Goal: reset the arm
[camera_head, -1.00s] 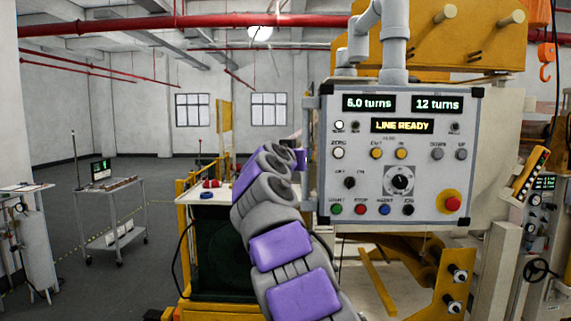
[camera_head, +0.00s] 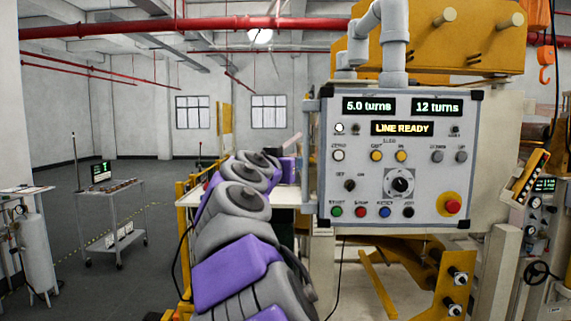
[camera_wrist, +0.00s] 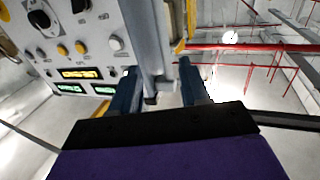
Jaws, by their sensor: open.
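My purple and grey arm (camera_head: 232,262) rises from the bottom of the head view and bends beside the left edge of the control panel (camera_head: 327,190). My gripper's fingers cannot be made out in the head view. In the wrist view, my gripper (camera_wrist: 160,82) shows two dark blue fingers, apart, with no object seen held between them. The control panel (camera_wrist: 75,22) shows upside down at the upper left of the wrist view. A grey post stands behind the gap between the fingers; whether it touches them cannot be told.
The panel's lit display (camera_head: 402,128) reads LINE READY. A red knob (camera_head: 452,206) sits at its lower right. Yellow machine parts (camera_head: 425,285) lie below the panel. A grey cart (camera_head: 112,215) stands at the left, with open floor around it.

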